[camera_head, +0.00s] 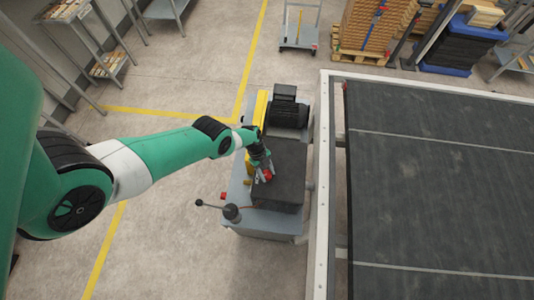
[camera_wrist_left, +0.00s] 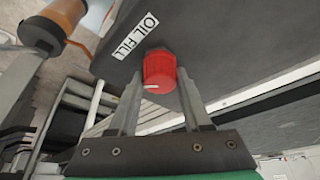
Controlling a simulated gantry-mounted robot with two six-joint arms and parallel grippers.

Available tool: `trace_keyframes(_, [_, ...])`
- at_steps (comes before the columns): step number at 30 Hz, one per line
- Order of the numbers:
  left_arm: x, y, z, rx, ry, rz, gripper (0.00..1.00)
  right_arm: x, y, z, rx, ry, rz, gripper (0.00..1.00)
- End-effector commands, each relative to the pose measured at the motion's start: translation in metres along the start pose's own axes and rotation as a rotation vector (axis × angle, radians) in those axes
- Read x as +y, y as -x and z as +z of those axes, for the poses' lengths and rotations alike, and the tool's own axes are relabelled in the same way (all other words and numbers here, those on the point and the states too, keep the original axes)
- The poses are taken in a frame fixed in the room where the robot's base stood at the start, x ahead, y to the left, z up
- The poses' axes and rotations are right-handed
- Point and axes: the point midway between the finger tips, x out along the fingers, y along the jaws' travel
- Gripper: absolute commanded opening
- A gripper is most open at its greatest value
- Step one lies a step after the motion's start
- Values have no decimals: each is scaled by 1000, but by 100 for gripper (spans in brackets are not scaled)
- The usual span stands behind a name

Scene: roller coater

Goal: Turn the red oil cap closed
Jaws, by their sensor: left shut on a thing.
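The red oil cap (camera_wrist_left: 160,71) sits on the dark housing below a white "OIL FILL" label (camera_wrist_left: 136,36) in the left wrist view. A white mark shows on its side. My left gripper (camera_wrist_left: 158,90) is shut on the cap, with one finger on each side of it. In the head view, my left gripper (camera_head: 264,174) reaches down to the machine, and the red cap (camera_head: 268,175) shows small at its tips. The thread under the cap is hidden. My right gripper is in neither view.
The machine has a dark block (camera_head: 283,190), a black motor (camera_head: 288,112) and a lever with a ball knob (camera_head: 199,202) near the gripper. A wide dark conveyor (camera_head: 430,180) with a pale frame stands close on the right. Open floor lies on the left.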

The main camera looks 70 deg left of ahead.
Motion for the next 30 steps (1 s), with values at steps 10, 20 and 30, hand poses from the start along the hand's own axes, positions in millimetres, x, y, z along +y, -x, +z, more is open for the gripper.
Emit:
trace_keyframes(10, [0, 0, 1, -3, -53, 19, 0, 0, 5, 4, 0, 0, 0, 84])
trace_keyframes(20, [0, 0, 1, -4, -54, 19, 52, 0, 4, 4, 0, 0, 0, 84])
trace_keyframes(30, [0, 0, 0, -2, -52, 20, 79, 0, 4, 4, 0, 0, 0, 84])
